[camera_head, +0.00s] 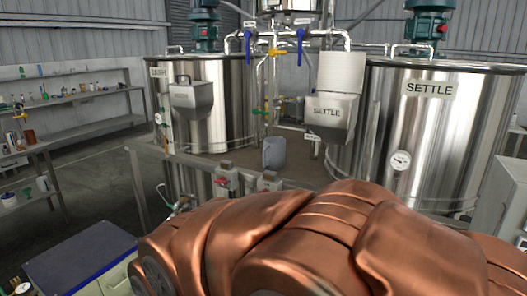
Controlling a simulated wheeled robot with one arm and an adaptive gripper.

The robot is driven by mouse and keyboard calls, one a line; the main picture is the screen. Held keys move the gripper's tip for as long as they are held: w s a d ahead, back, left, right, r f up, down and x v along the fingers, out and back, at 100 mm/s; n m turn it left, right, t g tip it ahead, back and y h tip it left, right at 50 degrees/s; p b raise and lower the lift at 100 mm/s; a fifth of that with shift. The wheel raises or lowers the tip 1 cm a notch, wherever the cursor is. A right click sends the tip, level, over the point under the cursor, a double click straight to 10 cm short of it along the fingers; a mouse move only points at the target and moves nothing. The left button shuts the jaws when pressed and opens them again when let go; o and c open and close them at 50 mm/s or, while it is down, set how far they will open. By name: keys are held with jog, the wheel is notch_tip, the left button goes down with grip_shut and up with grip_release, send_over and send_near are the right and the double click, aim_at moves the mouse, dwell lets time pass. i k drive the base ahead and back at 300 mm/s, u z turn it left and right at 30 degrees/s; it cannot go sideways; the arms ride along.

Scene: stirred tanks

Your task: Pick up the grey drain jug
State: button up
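A grey jug (274,152) stands upright on the brown floor between the two steel tanks, below the pipework. Its lower part is close behind the rail and valve boxes in front of it. The copper-coloured mass across the bottom of the view is part of my own arm. My gripper does not show, so its distance to the jug cannot be told.
A steel tank (212,103) stands left and the SETTLE tank (445,125) right, each with a steel hopper. A metal rail (190,163) with red-marked valve boxes (226,181) crosses in front. Shelves (80,97) line the left wall. Grey floor at left is open.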

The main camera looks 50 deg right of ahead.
aim_at(274, 150)
jog(key=z, duration=0.65)
jog(key=i, duration=1.05)
jog(key=z, duration=0.7)
